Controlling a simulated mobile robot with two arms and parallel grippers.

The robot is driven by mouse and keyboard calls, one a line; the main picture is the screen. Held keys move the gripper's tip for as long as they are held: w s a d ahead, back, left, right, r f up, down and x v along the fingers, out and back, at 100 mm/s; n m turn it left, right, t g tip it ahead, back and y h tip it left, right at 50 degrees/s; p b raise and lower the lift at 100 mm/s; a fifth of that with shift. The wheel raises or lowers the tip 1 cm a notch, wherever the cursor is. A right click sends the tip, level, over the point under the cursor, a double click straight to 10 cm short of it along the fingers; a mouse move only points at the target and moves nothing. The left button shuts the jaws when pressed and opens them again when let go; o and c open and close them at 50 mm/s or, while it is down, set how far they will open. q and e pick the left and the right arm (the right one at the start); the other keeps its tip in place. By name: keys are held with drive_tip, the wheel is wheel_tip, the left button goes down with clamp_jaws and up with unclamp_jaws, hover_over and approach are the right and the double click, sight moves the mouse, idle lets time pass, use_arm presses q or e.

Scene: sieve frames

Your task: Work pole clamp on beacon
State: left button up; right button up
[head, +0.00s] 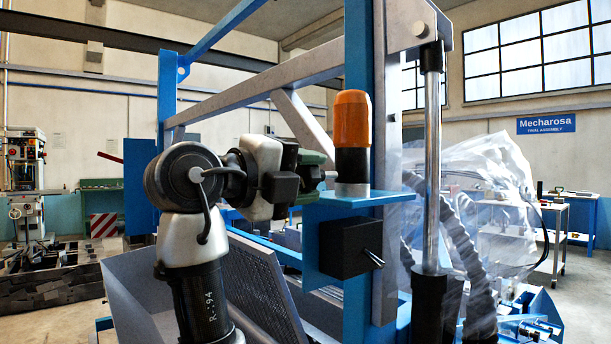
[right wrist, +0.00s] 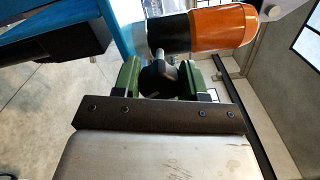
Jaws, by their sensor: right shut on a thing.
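The beacon (head: 352,118) has an orange lens on a dark body and stands upright on a silver collar (head: 352,189) on a blue bracket. It lies sideways in the right wrist view (right wrist: 222,28). My right gripper (head: 322,178) reaches in from the left at collar height, its green fingers partly hidden behind my wrist. In the right wrist view, the green fingers (right wrist: 161,78) are shut on a dark clamp knob (right wrist: 157,77) with a metal stem, beside the collar. The rest of the clamp is hard to make out. My left gripper is not in view.
A black box with a small lever (head: 347,246) hangs under the blue bracket (head: 322,212). A blue post (head: 357,50) rises behind the beacon. A metal cylinder (head: 432,170) and clear plastic sheeting (head: 490,190) stand close to the right.

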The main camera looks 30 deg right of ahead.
drive_tip(key=o, duration=0.9)
drive_tip(key=shift+d, duration=0.1)
drive_tip(key=shift+o, duration=0.2)
drive_tip(key=a, duration=1.1)
drive_tip(key=shift+s, duration=0.45)
drive_tip(key=shift+d, duration=0.1)
